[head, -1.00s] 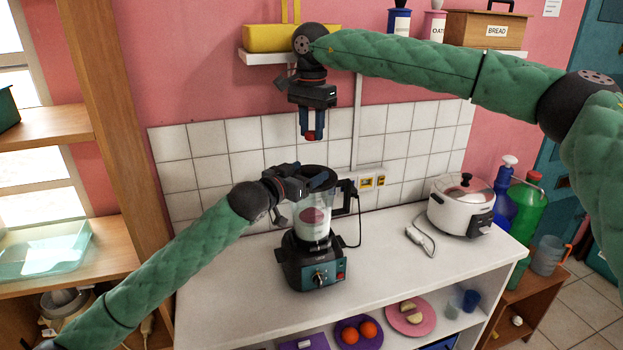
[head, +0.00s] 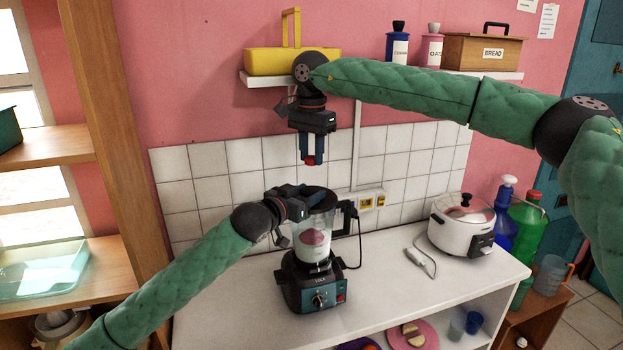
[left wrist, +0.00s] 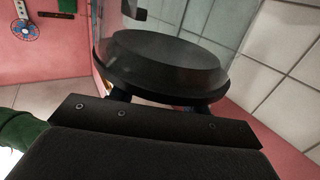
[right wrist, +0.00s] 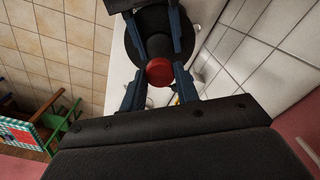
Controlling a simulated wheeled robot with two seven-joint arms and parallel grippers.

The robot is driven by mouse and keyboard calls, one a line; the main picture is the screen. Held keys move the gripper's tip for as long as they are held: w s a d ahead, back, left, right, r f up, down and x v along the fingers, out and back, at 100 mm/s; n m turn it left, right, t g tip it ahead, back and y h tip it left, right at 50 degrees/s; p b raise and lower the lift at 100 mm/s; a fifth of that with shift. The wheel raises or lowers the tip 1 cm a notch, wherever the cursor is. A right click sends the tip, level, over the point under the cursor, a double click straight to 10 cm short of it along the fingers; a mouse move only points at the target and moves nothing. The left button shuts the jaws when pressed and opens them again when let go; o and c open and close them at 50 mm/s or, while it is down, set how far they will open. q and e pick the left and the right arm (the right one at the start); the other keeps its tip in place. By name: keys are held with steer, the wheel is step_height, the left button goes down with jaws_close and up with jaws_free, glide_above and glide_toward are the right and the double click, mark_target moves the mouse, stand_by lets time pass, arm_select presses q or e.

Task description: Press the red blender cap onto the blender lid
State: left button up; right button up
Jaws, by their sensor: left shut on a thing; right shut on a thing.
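The red blender cap (head: 310,161) is held between the fingertips of my right gripper (head: 311,150), above the blender and apart from the lid. The cap also shows in the right wrist view (right wrist: 160,72), with the dark round lid below it. The black blender lid (head: 322,196) sits on top of the clear jar (head: 318,226). My left gripper (head: 308,192) is shut at the lid's rim from the left. In the left wrist view the lid (left wrist: 160,68) fills the middle, with the fingertips partly hidden behind the wrist. The blender base (head: 314,285) stands upright on the counter.
A white cooker (head: 460,225) and bottles (head: 522,215) stand on the right. A wall shelf (head: 262,80) with a yellow basket (head: 270,62) is behind my right gripper.

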glide_above(311, 190)
steer(key=shift+w+f, duration=0.15)
steer(key=shift+f, duration=1.9)
steer(key=shift+f, duration=0.1)
steer(key=shift+f, duration=0.8)
steer(key=shift+f, duration=0.6)
steer(key=shift+f, duration=0.4)
steer(key=shift+r, duration=0.1)
steer(key=shift+r, duration=0.3)
steer(key=shift+r, duration=0.55)
